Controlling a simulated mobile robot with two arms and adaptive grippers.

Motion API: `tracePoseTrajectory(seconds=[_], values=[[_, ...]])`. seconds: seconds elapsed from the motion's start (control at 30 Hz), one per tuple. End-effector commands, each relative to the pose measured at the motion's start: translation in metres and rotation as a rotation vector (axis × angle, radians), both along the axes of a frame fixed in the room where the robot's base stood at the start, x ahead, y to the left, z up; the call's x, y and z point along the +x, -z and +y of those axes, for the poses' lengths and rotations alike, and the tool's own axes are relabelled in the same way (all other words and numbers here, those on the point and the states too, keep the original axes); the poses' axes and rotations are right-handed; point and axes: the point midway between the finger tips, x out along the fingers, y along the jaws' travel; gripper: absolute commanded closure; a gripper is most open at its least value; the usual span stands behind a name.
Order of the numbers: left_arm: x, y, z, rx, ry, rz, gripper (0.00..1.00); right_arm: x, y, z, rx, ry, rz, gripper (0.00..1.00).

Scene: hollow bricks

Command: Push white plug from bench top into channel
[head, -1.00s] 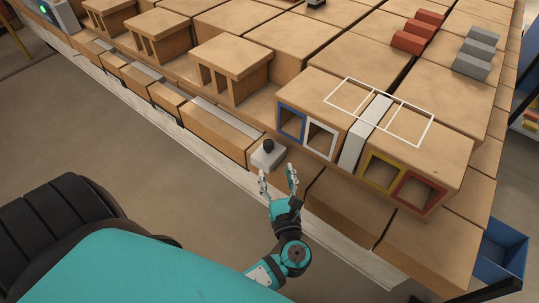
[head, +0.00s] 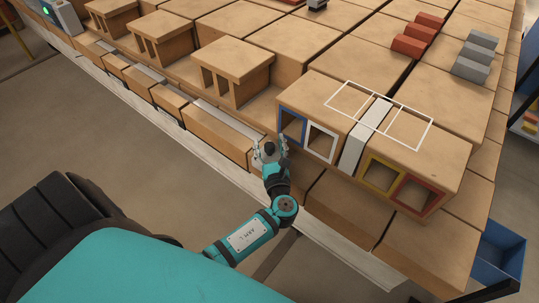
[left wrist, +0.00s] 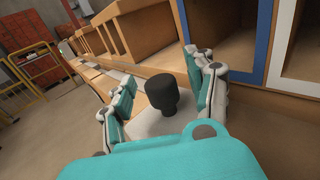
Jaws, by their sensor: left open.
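The white plug (left wrist: 150,124) is a pale block with a black knob (left wrist: 162,94) on top, on the bench top in front of the hollow bricks. My left gripper (head: 270,145) is open, with its fingers on either side of the knob. In the left wrist view the knob stands between the fingers (left wrist: 160,88), with visible gaps. In the head view the gripper hides most of the plug. The white-framed channel (head: 334,146) opens just right of the gripper, beside the blue-framed one (head: 303,132). Both look empty. My right gripper is not in view.
Yellow-framed (head: 366,174) and red-framed (head: 407,205) openings lie further right, past a pale strip (head: 352,153). Slotted bricks (head: 235,85) stand to the left. Red blocks (head: 408,46) and grey blocks (head: 474,70) lie further back. A blue bin (head: 500,255) stands lower right.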

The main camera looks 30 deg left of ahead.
Motion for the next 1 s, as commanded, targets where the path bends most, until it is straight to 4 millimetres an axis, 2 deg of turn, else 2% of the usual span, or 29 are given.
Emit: tracePoseTrajectory(seconds=[0.13,0.57,1.0], values=[[-0.0002,0.0,-0.0003,0.0,0.0,0.0,0.45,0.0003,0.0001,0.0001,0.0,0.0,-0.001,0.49],[-0.0002,-0.0001,-0.0006,0.0,0.001,0.0,1.0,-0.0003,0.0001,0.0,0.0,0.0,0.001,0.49],[-0.0003,0.0,-0.0007,0.0,0.001,0.0,1.0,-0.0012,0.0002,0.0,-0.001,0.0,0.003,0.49]])
